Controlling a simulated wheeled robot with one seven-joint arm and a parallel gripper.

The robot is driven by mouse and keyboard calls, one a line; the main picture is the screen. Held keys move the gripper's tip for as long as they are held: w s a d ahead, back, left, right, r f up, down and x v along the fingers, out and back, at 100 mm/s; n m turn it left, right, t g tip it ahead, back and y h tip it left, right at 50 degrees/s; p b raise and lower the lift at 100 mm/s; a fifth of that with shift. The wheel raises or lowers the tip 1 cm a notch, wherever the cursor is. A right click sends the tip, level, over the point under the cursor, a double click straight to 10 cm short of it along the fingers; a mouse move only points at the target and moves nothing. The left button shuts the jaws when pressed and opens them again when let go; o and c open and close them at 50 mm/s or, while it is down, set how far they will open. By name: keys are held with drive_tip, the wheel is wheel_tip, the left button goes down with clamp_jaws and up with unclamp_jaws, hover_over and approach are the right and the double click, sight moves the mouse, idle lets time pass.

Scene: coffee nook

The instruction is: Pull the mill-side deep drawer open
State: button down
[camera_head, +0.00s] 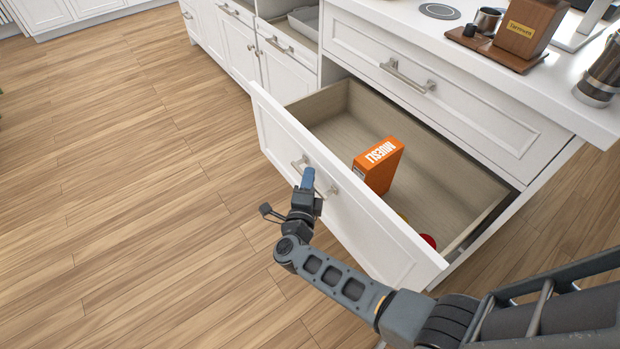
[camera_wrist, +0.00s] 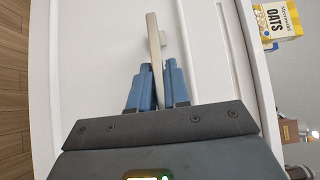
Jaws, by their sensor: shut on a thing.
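The deep drawer (camera_head: 345,205) is pulled well out of the white cabinet in the head view, below a shut upper drawer. Its front carries a metal bar handle, which shows in the wrist view (camera_wrist: 154,45). My gripper (camera_head: 307,180) is at the handle, with its blue fingers on either side of the bar. In the wrist view my gripper (camera_wrist: 160,85) is shut on the handle. Inside the drawer an orange muesli box (camera_head: 379,166) stands upright. A red item (camera_head: 428,240) and a bit of something yellow are partly hidden behind the drawer front.
The shut upper drawer (camera_head: 450,95) is above. On the counter are a wooden mill (camera_head: 527,27), a metal cup (camera_head: 487,20) and a dark-and-steel cylinder (camera_head: 602,75). More cabinets (camera_head: 235,45) stand to the left. The wooden floor (camera_head: 130,190) left of the drawer is clear.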

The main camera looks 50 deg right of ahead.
drive_tip(key=c, duration=1.2)
unclamp_jaws()
drive_tip(key=shift+v, duration=3.9)
drive_tip(key=shift+s, duration=0.1)
